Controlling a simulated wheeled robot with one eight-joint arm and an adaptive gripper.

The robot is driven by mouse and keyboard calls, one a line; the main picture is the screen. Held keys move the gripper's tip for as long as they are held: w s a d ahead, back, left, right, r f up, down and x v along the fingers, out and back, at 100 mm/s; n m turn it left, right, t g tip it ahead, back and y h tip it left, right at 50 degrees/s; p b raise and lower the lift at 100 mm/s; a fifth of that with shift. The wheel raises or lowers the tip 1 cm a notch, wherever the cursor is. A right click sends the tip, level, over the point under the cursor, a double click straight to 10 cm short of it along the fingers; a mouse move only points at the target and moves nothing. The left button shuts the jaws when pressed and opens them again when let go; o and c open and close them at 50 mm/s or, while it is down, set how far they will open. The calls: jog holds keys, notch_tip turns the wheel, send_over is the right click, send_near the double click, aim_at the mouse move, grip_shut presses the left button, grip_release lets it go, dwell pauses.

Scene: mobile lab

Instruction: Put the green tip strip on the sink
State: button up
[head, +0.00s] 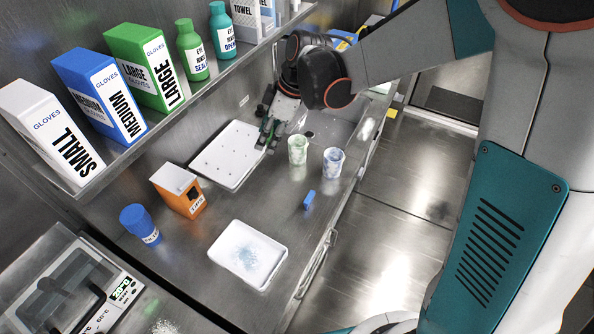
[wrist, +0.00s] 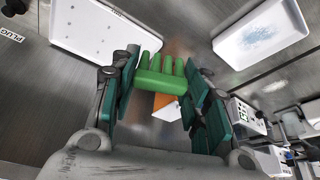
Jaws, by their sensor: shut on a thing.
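My gripper (head: 268,138) is at the right edge of the white pegged tray, above the counter. In the wrist view, my gripper (wrist: 165,100) is shut on the green tip strip (wrist: 160,78), a short bar with several finger-like tips pointing up in the picture. The strip sits between the dark green finger pads. In the head view the strip is small and mostly hidden by the fingers. The sink (head: 334,127) is a metal basin just right of my gripper, partly covered by my arm.
The white pegged tray (head: 228,156) lies left of my gripper. A green-speckled cup (head: 298,150) and a blue-speckled cup (head: 333,162) stand in front of the sink. A blue strip (head: 309,200), an orange box (head: 178,190) and a white tray (head: 270,270) are nearer. A shelf of glove boxes runs left.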

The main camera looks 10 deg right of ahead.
notch_tip(320, 180, down, 20)
jog(key=b, duration=0.6)
jog(key=shift+r, duration=0.25)
jog(key=shift+f+b, duration=0.1)
jog(key=shift+b, duration=0.25)
jog(key=o, duration=0.8)
